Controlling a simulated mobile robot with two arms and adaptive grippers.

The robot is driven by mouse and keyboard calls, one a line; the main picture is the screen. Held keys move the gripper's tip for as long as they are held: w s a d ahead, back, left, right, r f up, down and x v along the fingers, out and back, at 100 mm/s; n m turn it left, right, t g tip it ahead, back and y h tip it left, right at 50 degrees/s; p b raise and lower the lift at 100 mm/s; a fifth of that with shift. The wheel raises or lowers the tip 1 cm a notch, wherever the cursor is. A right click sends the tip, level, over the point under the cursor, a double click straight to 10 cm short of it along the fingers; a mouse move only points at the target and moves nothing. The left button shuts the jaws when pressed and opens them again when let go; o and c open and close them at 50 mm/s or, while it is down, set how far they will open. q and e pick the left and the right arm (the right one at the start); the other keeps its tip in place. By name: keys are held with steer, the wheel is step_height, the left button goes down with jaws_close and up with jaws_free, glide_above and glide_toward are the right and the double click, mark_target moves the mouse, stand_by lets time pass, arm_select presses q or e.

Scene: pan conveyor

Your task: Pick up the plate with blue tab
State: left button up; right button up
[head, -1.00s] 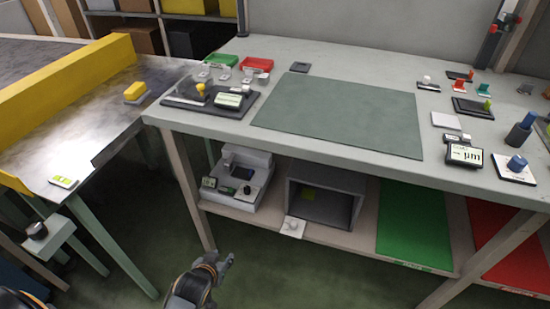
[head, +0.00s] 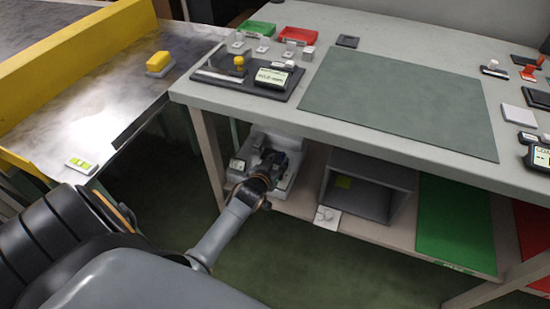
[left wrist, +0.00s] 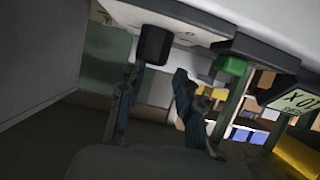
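No plate with a blue tab can be made out in the current views. My left gripper (head: 272,158) is low, in front of the pale machine (head: 285,185) on the lower shelf, and hides part of it. In the left wrist view the two fingers of my left gripper (left wrist: 155,95) stand apart with nothing visible between them. Past them are a black knob (left wrist: 155,45) under a pale plate, a green block (left wrist: 231,66) and a device with a lit display (left wrist: 292,98). My right gripper is not in view.
The bench top (head: 400,125) with a green mat (head: 395,95) overhangs the lower shelf. A grey open box (head: 372,183) and a green panel (head: 455,220) are on that shelf. A yellow-walled conveyor table (head: 75,75) stands left. Floor shows between them.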

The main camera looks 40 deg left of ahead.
mark_target(281, 157)
arm_select(q)
steer(key=shift+w+f, duration=0.15)
steer(key=shift+w, duration=0.2)
steer(key=shift+w+a+f+b, duration=0.3)
steer(key=shift+w+f+b, duration=0.15)
steer(key=shift+w, duration=0.1)
steer(key=b+x, duration=0.1)
steer(key=x, duration=0.1)
steer(key=shift+w+a+f, duration=0.15)
steer(key=shift+w, duration=0.1)
steer(key=shift+w+a+f, duration=0.1)
steer(key=shift+w+f, duration=0.05)
steer(key=shift+w, duration=0.3)
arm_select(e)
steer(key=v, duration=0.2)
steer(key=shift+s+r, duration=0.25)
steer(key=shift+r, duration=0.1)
arm_select(q)
jaws_close()
